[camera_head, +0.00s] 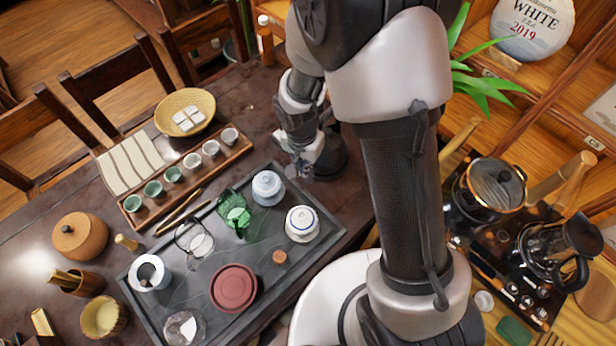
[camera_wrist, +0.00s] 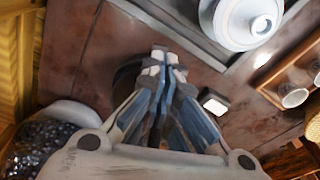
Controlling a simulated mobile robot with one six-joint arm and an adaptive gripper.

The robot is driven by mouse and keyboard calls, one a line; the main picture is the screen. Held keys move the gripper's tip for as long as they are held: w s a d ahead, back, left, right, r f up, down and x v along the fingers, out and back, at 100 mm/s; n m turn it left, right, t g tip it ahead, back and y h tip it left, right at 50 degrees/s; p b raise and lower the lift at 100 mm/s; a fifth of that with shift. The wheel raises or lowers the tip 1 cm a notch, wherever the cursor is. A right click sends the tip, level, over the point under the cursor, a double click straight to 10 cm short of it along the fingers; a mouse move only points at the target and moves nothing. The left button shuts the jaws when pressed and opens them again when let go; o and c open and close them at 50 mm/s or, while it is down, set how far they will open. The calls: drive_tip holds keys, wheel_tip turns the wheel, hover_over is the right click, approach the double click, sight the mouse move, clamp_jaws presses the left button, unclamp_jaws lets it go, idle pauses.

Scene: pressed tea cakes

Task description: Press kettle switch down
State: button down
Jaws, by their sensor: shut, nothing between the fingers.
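My gripper (camera_head: 304,168) is shut and empty, pointing down over the dark table beside the tea tray's upper right corner. In the wrist view its fingertips (camera_wrist: 165,58) are together, over a dark round base (camera_wrist: 126,76). The same dark round base (camera_head: 332,162) shows partly behind my gripper in the head view. A small pale block with a dark edge (camera_wrist: 213,102) lies right of the fingers; I cannot tell whether it is the kettle switch. A glass kettle with a black handle (camera_head: 550,252) stands on the right-hand counter, apart from my gripper. No switch is clearly visible on it.
The tea tray (camera_head: 325,215) holds a white lidded jar (camera_head: 268,187), a white-and-blue pot (camera_head: 301,224) and a green glass cup (camera_head: 234,210). A wooden cup rack (camera_head: 190,180) lies left. A glass pot (camera_head: 492,187) stands right. My arm blocks the middle.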

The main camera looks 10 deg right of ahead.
sight(308, 183)
drive_tip(key=shift+w+d+f+b, duration=0.15)
drive_tip(key=shift+f+b, duration=0.9)
drive_tip(key=shift+f, duration=0.7)
drive_tip(key=shift+w+d+f+b, duration=0.15)
drive_tip(key=shift+f+b, duration=0.9)
drive_tip(key=shift+f, duration=0.7)
drive_tip(key=shift+a, duration=0.1)
wheel_tip(308, 183, down, 2)
drive_tip(key=b, duration=0.2)
drive_tip(key=shift+f+b, duration=0.25)
drive_tip(key=shift+b, duration=0.05)
drive_tip(key=shift+s+r, duration=0.2)
drive_tip(key=shift+r, duration=0.15)
drive_tip(key=shift+s+a, duration=0.25)
drive_tip(key=shift+s, duration=0.1)
drive_tip(key=shift+s+a+r+b, duration=0.35)
drive_tip(key=shift+s+a+r, duration=0.1)
drive_tip(key=shift+s+a, duration=0.3)
drive_tip(key=shift+d, duration=0.15)
drive_tip(key=shift+w, duration=0.1)
